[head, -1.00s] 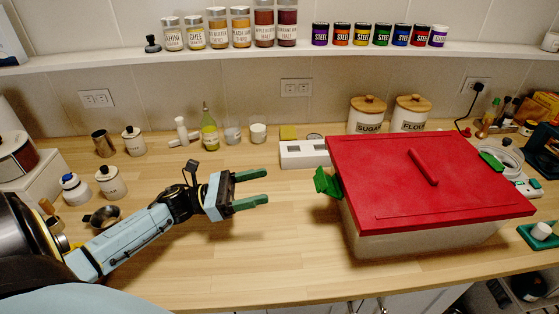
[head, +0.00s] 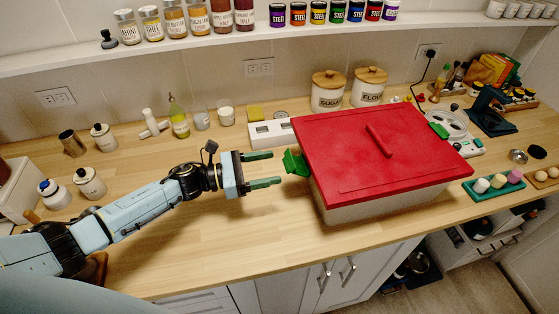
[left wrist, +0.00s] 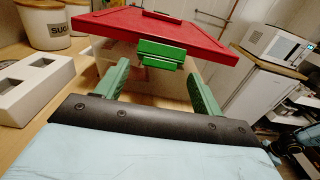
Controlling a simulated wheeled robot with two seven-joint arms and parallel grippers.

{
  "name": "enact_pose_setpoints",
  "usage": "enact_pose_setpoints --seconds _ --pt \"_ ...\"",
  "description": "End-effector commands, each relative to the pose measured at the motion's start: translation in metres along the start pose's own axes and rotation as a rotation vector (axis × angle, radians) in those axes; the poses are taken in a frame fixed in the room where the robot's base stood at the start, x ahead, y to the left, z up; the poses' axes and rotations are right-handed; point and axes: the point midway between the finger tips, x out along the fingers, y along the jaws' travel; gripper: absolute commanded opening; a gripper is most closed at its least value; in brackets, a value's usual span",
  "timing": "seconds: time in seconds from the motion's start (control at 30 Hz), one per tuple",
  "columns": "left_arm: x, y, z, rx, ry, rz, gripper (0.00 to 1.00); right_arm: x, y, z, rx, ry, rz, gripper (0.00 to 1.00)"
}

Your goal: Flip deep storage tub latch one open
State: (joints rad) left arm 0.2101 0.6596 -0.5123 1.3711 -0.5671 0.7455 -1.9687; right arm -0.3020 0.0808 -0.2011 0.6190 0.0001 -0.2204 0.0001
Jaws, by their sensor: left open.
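The storage tub (head: 370,207) has a pale body and a red lid (head: 350,150) with a raised red handle. It stands on the wooden counter. A green latch (head: 295,163) sticks out from the lid's left side; a second green latch (head: 438,131) shows at the far right. My left gripper (head: 279,169) is open and empty just left of the near latch, fingers pointing at it. In the left wrist view, the green latch (left wrist: 161,54) lies ahead between the two green fingers, apart from them. My right gripper is not in view.
A white slotted block (head: 272,132) stands behind the latch, with sugar (head: 327,92) and flour (head: 368,86) canisters beyond. Jars and a bottle (head: 179,117) line the back left. The counter in front of my left arm is clear.

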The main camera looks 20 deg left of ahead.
Motion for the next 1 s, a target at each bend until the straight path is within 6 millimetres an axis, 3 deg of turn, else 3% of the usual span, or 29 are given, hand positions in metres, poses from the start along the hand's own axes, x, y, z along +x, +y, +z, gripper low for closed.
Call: enact_pose_setpoints --seconds 0.2,0.6,0.8,1.0 --pt "0.03 0.0 0.001 0.0 -0.001 0.0 0.68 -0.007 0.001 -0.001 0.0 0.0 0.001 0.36" --pt "0.037 0.0 0.0 0.0 0.0 -0.001 0.68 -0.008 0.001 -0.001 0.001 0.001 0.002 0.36" --pt "0.037 0.0 0.0 0.0 0.0 -0.001 0.43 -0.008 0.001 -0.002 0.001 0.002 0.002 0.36" --pt "0.037 0.0 -0.003 0.0 -0.014 0.0 0.41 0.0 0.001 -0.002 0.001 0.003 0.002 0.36"
